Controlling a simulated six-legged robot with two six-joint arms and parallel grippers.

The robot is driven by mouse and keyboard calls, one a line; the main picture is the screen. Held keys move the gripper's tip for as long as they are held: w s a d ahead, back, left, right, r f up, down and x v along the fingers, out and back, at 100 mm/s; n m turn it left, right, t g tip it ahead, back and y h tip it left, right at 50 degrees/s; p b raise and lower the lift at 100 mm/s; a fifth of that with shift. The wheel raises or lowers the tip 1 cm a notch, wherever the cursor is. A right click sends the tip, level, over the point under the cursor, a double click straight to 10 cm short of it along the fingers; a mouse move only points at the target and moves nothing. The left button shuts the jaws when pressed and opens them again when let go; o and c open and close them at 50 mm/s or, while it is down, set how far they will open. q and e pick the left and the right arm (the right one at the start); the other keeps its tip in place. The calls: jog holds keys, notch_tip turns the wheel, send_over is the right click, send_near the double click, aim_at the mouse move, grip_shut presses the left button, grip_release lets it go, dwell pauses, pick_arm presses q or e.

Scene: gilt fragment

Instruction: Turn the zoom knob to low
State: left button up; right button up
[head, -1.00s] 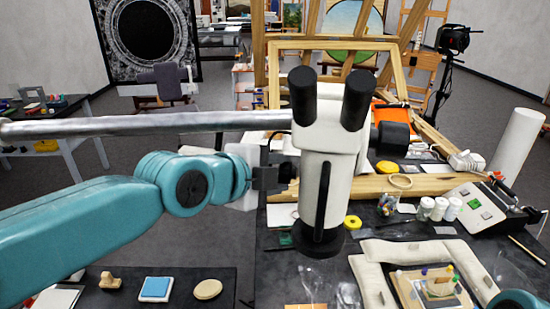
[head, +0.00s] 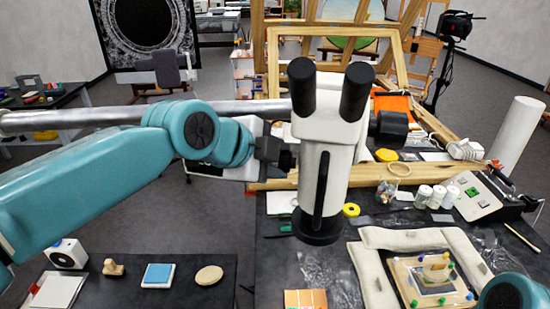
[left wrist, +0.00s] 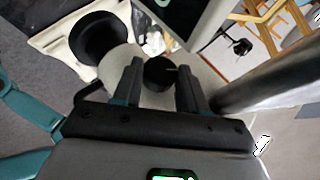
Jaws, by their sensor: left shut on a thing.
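The white microscope (head: 332,155) with two black eyepieces stands upright in the middle of the head view. Its black round lower end also shows in the left wrist view (left wrist: 98,38). My left gripper (head: 287,158) is at the left side of the microscope head. In the left wrist view its two dark fingers (left wrist: 159,88) stand on either side of the black zoom knob (left wrist: 160,72), shut on it. The fingers mostly hide this knob in the head view. The knob's marks cannot be read. My right gripper is not in view.
A second black knob (head: 389,127) sticks out on the microscope's right. A grey metal bar (head: 90,117) runs across behind my left arm. Below right, a padded frame (head: 365,275) holds a small panel. White jars (head: 423,196) and a control box (head: 474,196) stand farther right.

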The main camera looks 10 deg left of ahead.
pick_arm(q)
jog(key=o, duration=1)
jog(key=shift+r, duration=0.2)
jog(key=shift+o, duration=0.2)
jog(key=shift+d, duration=0.15)
jog(key=shift+f, duration=0.1)
jog(key=b+v, duration=0.2)
jog(key=v, duration=1.4)
jog(key=shift+s+r+b, duration=0.15)
jog(key=shift+r+b, duration=0.05)
jog(key=shift+b, duration=0.1)
